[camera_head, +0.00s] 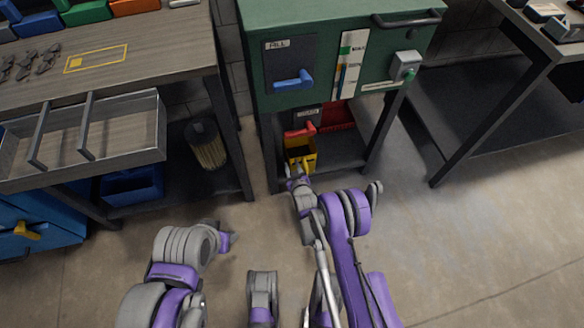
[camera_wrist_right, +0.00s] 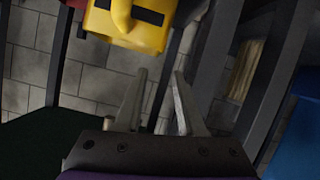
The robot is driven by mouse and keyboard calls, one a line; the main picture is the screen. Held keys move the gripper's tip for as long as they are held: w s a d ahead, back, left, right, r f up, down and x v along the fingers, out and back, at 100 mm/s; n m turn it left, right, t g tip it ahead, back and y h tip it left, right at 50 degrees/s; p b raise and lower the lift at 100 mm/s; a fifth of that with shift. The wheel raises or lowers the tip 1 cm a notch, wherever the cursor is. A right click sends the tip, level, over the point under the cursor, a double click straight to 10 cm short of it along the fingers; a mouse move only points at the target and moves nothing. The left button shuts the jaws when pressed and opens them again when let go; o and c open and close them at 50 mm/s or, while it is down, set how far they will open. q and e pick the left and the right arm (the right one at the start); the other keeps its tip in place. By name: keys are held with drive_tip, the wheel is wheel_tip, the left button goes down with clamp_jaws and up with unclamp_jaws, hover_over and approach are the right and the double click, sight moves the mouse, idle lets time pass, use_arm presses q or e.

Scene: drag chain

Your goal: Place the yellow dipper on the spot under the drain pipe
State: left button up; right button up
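The yellow dipper (camera_head: 302,150) is an open-topped yellow box under the green cabinet, near the left front leg of its stand. It also shows at the top of the right wrist view (camera_wrist_right: 125,22), with a curved yellow part on its near side. My right gripper (camera_head: 297,172) is just in front of the dipper. A red handle (camera_head: 300,131) is just above the dipper. I cannot make out the drain pipe or spot clearly. My left arm's end (camera_head: 228,241) is low, its fingers unclear.
The green cabinet (camera_head: 390,50) stands above a dark lower shelf (camera_head: 338,160) with a red bin (camera_head: 337,116) at the back. A workbench with an open drawer (camera_head: 125,140) is on the left. Another table (camera_head: 500,120) is on the right. The floor in front is clear.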

use_arm(q)
drive_tip(key=shift+s+d, duration=0.1)
drive_tip(key=shift+s, duration=0.3)
use_arm(e)
drive_tip(key=shift+s+d+r, duration=0.15)
drive_tip(key=shift+s, duration=0.3)
drive_tip(key=w+d+r+g, duration=0.15)
drive_tip(key=d+r, duration=0.25)
drive_tip(key=r, duration=0.5)
drive_tip(key=s+d+r+m+g+h, duration=0.1)
drive_tip(key=s+d+r+m, duration=0.1)
drive_tip(key=s+d+r, duration=0.5)
drive_tip(key=s+d+r+m+g+h, duration=0.1)
drive_tip(key=s+d+r+g+h, duration=0.15)
drive_tip(key=r, duration=0.75)
drive_tip(key=s+d+r+m+g, duration=0.1)
drive_tip(key=s+d+r, duration=0.1)
drive_tip(key=s, duration=0.8)
drive_tip(key=s+d+r+m+g, duration=0.1)
drive_tip(key=s+d+r, duration=0.1)
drive_tip(key=s, duration=0.8)
drive_tip(key=s+d+r+g, duration=0.1)
drive_tip(key=s+d, duration=0.3)
drive_tip(key=s, duration=0.6)
drive_tip(key=shift+d+r+m+g, duration=0.15)
drive_tip(key=shift+r+m+g, duration=0.15)
drive_tip(key=shift+r+m, duration=0.1)
